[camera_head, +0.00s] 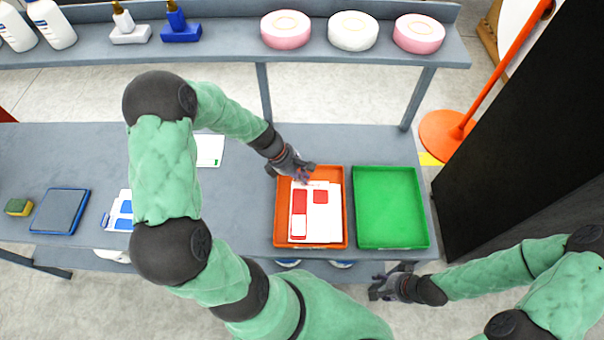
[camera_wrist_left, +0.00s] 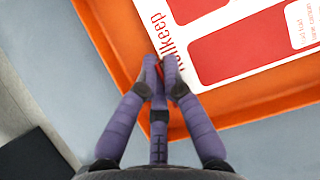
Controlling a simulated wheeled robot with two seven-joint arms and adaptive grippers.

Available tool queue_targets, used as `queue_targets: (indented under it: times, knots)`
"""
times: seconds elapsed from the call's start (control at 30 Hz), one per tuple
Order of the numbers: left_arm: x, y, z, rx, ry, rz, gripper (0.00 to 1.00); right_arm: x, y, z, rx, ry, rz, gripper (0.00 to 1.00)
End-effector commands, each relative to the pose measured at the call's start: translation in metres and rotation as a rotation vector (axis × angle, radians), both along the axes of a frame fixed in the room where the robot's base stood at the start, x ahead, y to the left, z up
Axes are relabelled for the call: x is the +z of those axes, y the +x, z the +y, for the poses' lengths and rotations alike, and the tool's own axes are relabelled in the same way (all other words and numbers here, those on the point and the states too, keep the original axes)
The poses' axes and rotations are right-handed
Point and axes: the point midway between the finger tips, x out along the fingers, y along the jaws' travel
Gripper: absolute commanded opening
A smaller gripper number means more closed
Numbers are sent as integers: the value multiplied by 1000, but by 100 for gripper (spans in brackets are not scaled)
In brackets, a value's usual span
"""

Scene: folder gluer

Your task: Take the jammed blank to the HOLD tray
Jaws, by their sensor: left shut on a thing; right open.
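A white blank with red panels (camera_head: 322,226) is in or just over the orange tray (camera_head: 278,238); I cannot tell whether it rests flat on the tray floor. My left gripper (camera_head: 300,174) is at the far edge of this tray, shut on the blank's edge. In the left wrist view the fingertips (camera_wrist_left: 162,72) pinch the edge of the blank (camera_wrist_left: 240,45), inside the orange tray rim (camera_wrist_left: 105,45). A green tray (camera_head: 392,208) stands empty to the right. No HOLD label is readable. My right gripper (camera_head: 376,288) is open and empty, beyond the table's front edge.
A white card (camera_head: 210,150) and a blue-and-white blank (camera_head: 120,212) lie on the table left of the trays. A blue-rimmed pad (camera_head: 60,212) and a sponge (camera_head: 19,207) are at far left. A raised shelf (camera_head: 215,53) with bottles and rolls runs behind. A dark cabinet (camera_head: 530,150) stands right.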

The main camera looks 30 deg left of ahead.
Motion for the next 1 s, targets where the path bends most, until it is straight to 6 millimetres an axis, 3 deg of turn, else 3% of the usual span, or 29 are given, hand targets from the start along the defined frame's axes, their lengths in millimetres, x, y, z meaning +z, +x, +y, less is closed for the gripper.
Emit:
queue_targets:
  times: [0.37, 0.4, 0.47, 0.7, 0.87, 1.0]
  knots:
    - [-4, 0, 0, 0, 0, 0, 0, -2, 0, 0, 0, 0, 0, 49]
    - [-4, 0, 0, 0, 0, 0, 19, -2, 0, 0, 0, 0, 0, 49]
    - [-4, 0, 0, -1, 0, 0, 35, -2, 0, 0, 0, 0, 0, 49]
    - [-4, 0, 0, -1, 0, 0, 35, -2, 0, 0, 0, 0, 0, 49]
    - [-4, 0, 0, -1, 0, 0, 67, -2, 0, 0, 0, 0, 0, 49]
    - [-4, 0, 0, -1, 1, 0, 67, -2, 0, 0, 0, 0, 0, 49]
